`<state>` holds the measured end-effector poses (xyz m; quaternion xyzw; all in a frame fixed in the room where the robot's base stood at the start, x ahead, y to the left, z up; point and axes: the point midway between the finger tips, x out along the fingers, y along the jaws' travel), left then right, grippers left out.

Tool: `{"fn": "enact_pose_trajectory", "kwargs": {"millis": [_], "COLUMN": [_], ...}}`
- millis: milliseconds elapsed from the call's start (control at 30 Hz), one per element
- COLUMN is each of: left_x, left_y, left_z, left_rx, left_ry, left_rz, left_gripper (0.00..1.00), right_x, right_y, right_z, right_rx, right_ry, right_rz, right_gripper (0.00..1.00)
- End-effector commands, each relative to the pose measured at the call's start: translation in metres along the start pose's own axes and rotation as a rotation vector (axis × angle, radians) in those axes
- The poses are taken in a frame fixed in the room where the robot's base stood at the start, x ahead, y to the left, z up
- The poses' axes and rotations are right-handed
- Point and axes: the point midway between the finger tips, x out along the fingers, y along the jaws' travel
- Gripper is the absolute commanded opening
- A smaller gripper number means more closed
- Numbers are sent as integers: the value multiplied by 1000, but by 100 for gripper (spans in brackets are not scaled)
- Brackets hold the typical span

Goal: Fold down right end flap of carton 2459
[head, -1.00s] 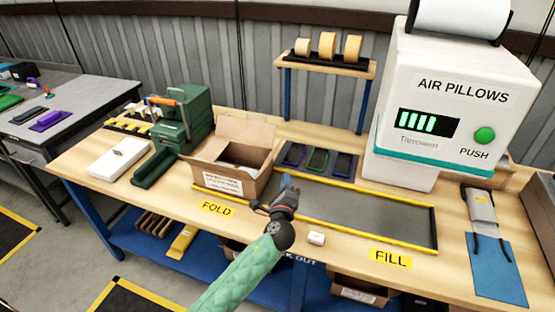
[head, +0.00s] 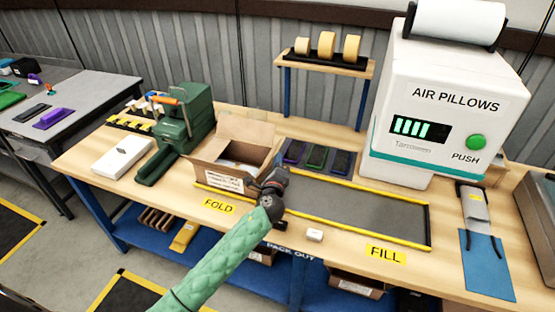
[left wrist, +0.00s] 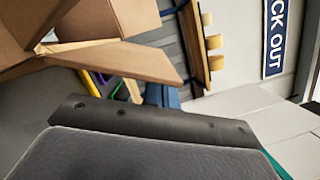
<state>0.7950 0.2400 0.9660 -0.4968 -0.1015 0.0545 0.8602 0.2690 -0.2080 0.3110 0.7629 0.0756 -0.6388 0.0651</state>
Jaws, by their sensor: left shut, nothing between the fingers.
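The open carton (head: 228,179) stands on the bench at the FOLD label, with a white printed label on its front; its number is too small to read. Its back flap (head: 246,130) stands up. My left gripper (head: 278,172) is shut and empty at the carton's right end, covering part of that side. In the left wrist view the carton (left wrist: 85,20) fills the upper left and a brown flap (left wrist: 125,62) sticks out to the right, beyond the dark gripper body. Whether the gripper touches the flap cannot be told. My right gripper is not in view.
A grey mat with yellow edging (head: 350,213) lies right of the carton, with coloured trays (head: 316,157) behind it. A green machine (head: 182,125) and a white box (head: 122,157) stand to the left. The air pillow machine (head: 430,100) stands at right. A small white block (head: 314,235) lies in front.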

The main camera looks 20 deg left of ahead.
Motion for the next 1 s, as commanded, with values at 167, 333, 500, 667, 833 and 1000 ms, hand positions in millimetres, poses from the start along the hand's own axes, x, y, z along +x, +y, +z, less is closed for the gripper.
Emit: {"fn": "enact_pose_trajectory", "kwargs": {"millis": [167,333,500,667,833,1000], "left_x": [0,0,0,1,1,2], "left_y": [0,0,-1,-1,-2,-2], "left_z": [0,0,2,4,5,8], "left_rx": [0,-1,-23,-53,-78,-109], "left_ry": [0,0,0,1,1,0], "left_rz": [0,0,6,13,19,27], "left_gripper": [0,0,0,0,0,0], "right_x": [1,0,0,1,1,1], "right_y": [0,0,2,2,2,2], "right_z": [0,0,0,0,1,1], "right_rx": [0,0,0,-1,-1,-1], "right_ry": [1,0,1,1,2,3], "right_rz": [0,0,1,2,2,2], "right_gripper": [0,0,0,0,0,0]}}
